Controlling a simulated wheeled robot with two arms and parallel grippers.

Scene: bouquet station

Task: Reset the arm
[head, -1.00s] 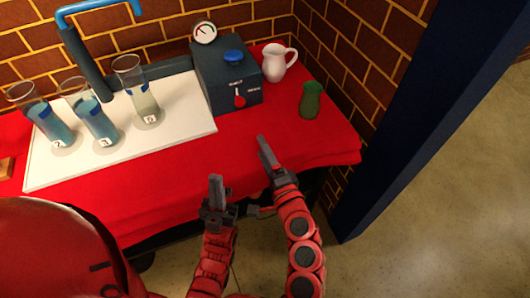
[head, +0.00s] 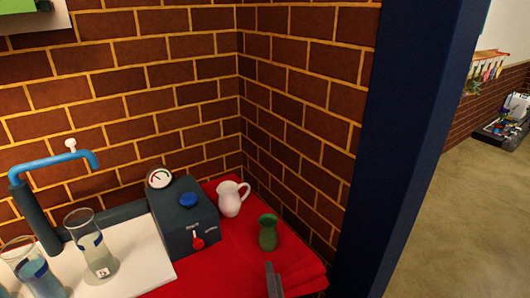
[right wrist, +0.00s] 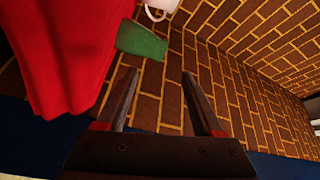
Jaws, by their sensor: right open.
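My right gripper (head: 273,279) shows only its finger ends at the bottom edge of the head view, in front of the green vase (head: 268,232). In the right wrist view my right gripper (right wrist: 159,74) has its two fingers apart with nothing between them. The green vase (right wrist: 142,42) shows beyond the fingertips there, apart from them. My left gripper is out of the picture.
A red cloth (head: 225,255) covers the table. A grey box (head: 185,228) with a gauge, a white pitcher (head: 230,199) and a glass cylinder (head: 94,245) stand on the table. Brick walls (head: 190,90) and a dark blue post (head: 405,150) bound the corner.

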